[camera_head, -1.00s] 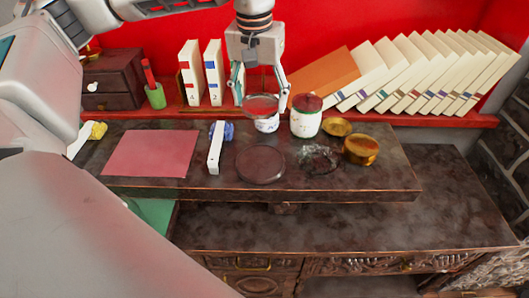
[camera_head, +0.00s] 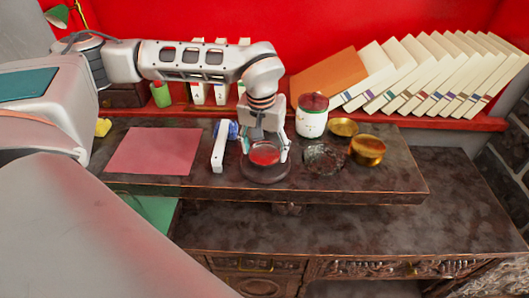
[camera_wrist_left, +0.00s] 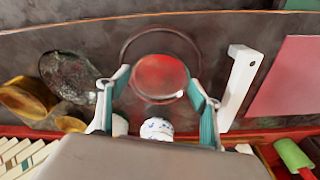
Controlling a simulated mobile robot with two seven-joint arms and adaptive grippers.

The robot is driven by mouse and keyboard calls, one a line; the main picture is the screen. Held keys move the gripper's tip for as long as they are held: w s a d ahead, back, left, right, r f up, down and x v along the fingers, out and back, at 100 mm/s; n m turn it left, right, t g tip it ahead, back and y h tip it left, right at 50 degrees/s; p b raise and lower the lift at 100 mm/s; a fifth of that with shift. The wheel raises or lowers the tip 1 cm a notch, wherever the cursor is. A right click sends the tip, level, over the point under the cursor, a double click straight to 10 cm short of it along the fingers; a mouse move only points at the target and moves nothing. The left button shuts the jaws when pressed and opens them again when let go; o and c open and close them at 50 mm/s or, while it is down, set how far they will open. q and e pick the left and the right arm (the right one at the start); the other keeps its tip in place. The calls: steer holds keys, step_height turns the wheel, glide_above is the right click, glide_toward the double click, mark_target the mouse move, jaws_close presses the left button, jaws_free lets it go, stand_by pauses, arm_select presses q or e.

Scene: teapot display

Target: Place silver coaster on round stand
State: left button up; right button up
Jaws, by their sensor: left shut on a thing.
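The silver coaster (camera_head: 265,155) is a shiny disc with a red reflection, held flat between the fingers of my left gripper (camera_head: 264,151). The round stand (camera_head: 264,178) is a dark disc on the raised shelf, and the coaster is over it. In the left wrist view the coaster (camera_wrist_left: 160,76) overlaps the stand, whose rim (camera_wrist_left: 160,30) shows around it towards the top. I cannot tell whether the coaster touches the stand. The fingers (camera_wrist_left: 160,84) grip the coaster from both sides. My right gripper is not in view.
A blue-white cup (camera_wrist_left: 157,128) is behind the coaster.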

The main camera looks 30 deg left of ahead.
arm_select(q)
steer(key=shift+f, duration=0.65)
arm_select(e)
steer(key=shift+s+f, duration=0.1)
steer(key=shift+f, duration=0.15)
arm_select(q)
steer(key=o, duration=1.2)
steer(key=shift+f, duration=0.15)
steer(key=shift+c, duration=0.2)
